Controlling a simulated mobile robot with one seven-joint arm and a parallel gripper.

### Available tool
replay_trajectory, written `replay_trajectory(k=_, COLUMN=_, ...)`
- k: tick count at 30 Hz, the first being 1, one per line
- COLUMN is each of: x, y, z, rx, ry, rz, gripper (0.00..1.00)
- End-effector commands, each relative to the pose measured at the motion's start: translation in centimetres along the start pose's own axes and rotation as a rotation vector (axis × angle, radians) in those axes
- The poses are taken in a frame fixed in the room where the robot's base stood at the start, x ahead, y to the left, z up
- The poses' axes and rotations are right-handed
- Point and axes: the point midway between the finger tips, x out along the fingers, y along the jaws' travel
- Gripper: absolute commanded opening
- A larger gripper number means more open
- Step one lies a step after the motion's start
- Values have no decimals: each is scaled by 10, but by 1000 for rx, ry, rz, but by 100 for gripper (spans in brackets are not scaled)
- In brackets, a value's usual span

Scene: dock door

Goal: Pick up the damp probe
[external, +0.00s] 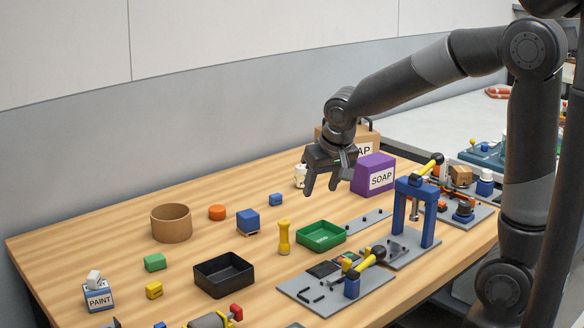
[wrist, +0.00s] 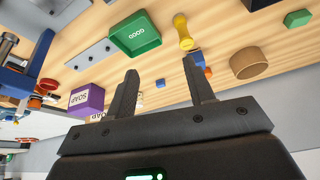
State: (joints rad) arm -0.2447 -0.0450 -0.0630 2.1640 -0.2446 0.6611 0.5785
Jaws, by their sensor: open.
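No object in view is labelled as the damp probe, and I cannot tell for certain which one it is. A yellow, narrow-waisted piece (external: 284,237) stands upright on the wooden table, left of the green tray; it also shows in the wrist view (wrist: 183,32). A yellow-and-black tool (external: 366,259) rests on a blue stand on a grey plate at the front.
The green tray (external: 342,236), black bin (external: 224,286), brown round container (external: 171,236) and blue block (external: 248,220) stand on the table. The purple soap box (external: 374,172) and tall blue frame (external: 398,212) stand right of my gripper. Bare wood lies around the brown container.

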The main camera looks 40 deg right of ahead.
Motion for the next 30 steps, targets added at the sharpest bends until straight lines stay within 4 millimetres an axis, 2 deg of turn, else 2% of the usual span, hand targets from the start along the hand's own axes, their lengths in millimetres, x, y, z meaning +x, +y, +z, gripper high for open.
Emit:
replay_trajectory(k=1, x=16, y=-11, z=-5, rx=3, ry=-8, rz=8, gripper=49)
replay_trajectory(k=6, x=56, y=-38, z=-18, rx=28, ry=-11, rz=24, gripper=49)
replay_trajectory(k=11, x=76, y=-51, z=-23, rx=41, ry=-10, rz=31, gripper=49)
replay_trajectory(k=14, x=84, y=-53, z=-24, rx=44, ry=-10, rz=32, gripper=49)
replay_trajectory(k=22, x=124, y=-52, z=-24, rx=44, ry=-11, rz=33, gripper=49)
replay_trajectory(k=30, x=143, y=-50, z=-23, rx=45, ry=-11, rz=33, gripper=49)
